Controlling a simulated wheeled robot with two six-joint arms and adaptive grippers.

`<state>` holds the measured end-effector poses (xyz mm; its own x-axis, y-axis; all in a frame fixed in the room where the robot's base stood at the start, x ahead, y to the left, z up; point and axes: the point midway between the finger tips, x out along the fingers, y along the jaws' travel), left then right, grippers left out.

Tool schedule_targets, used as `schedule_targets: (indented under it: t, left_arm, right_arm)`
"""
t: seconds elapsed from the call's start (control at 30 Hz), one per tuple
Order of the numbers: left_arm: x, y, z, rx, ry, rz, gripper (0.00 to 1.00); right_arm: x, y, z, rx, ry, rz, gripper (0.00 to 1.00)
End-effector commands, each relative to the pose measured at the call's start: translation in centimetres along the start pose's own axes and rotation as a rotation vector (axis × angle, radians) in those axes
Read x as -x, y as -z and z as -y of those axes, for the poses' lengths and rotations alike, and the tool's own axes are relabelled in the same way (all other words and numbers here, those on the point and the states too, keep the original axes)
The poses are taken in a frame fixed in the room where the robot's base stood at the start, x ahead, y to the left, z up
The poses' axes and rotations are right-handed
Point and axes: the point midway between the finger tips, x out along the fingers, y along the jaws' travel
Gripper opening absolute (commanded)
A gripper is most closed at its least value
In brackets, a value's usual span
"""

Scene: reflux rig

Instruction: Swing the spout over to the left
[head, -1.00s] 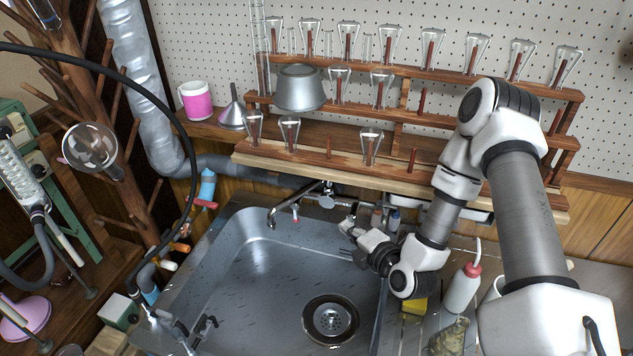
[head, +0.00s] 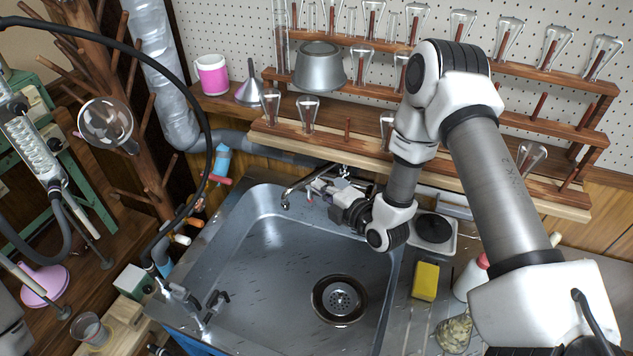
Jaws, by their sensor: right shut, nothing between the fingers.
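The spout (head: 296,190) is a thin metal faucet arm at the back edge of the sink (head: 250,265). It reaches left from the faucet body, and its outlet end hangs over the back left part of the basin. My right gripper (head: 313,186) is shut and empty. Its fingertips are right at the spout, on its right side; I cannot tell whether they touch it. The gripper and wrist hide most of the faucet body. My left gripper is not in view.
A wooden rack (head: 330,150) of flasks stands behind the sink. A yellow sponge (head: 426,281) and a white bottle (head: 468,280) are to the right. A black hose (head: 206,150) arches at the left. The basin is empty around its drain (head: 340,300).

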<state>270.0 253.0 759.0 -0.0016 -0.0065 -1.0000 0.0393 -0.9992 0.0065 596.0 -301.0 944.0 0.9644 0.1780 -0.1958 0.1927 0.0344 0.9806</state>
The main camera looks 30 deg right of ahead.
Motion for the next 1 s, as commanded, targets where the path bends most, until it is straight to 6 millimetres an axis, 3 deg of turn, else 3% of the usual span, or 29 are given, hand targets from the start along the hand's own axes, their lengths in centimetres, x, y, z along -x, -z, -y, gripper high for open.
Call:
schedule_targets:
  t: [0.13,0.5,0.7,1.0]
  left_arm:
    - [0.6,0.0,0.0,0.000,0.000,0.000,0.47]
    - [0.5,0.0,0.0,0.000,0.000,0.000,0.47]
    - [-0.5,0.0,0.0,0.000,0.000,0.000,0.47]
    - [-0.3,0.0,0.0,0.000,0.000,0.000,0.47]
  right_arm:
    - [-1.6,0.0,-0.1,0.001,0.000,-0.001,0.00]
    - [-2.0,0.0,0.0,0.000,0.001,0.001,0.00]
    - [-3.8,0.2,-0.1,0.002,-0.002,0.000,0.00]
    - [-3.7,0.2,-0.2,0.000,0.000,0.001,0.00]
